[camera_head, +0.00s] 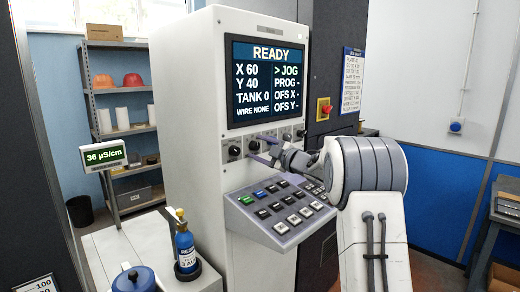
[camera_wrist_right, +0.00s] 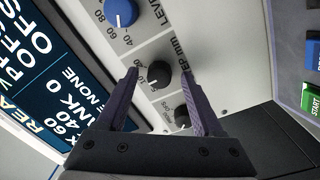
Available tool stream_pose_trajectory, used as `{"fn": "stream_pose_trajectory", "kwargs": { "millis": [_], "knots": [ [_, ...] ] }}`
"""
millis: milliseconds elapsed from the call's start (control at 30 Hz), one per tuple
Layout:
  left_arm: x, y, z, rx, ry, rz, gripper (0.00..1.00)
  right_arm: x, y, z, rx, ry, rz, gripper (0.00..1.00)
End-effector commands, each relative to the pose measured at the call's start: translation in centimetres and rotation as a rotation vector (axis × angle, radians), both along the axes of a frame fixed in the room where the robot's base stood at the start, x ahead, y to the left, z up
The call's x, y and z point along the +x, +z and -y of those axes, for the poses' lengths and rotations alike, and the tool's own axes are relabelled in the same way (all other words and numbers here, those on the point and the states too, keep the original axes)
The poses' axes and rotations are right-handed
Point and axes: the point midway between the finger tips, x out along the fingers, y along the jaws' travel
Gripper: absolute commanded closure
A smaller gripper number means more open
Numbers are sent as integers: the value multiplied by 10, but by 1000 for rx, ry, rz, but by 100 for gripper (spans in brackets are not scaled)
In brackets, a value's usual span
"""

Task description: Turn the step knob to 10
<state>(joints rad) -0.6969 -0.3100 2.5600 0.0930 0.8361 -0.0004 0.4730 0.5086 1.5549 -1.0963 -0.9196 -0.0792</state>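The step knob (camera_wrist_right: 158,74) is a round black knob on the white panel, under the lettering "STEP mm" in the right wrist view. It appears between the two fingertips of my right gripper (camera_wrist_right: 159,77), with a gap on each side. I cannot tell how deep the fingers reach around it. A 10 shows on its scale, but its pointer is too small to read surely. In the head view my right gripper (camera_head: 262,149) is at the knob row under the screen and hides part of it. The gripper is open. My left gripper is not in view.
A blue level knob (camera_wrist_right: 121,12) and another black knob (camera_wrist_right: 182,116) sit on either side of the step knob. The screen (camera_head: 267,82) reads READY above the row. A sloped keypad (camera_head: 280,212) juts out below. A blue bottle (camera_head: 185,247) stands at lower left.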

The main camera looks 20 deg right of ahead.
Motion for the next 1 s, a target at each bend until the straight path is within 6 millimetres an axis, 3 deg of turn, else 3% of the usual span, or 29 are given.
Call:
{"fn": "stream_pose_trajectory", "kwargs": {
  "millis": [233,700,1000],
  "knots": [
    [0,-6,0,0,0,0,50,-13,-1,5,-1,-2,1,32],
    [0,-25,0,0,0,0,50,-91,-4,31,0,-3,0,32],
    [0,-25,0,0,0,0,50,-100,-4,33,0,-1,-1,32]
  ]
}}
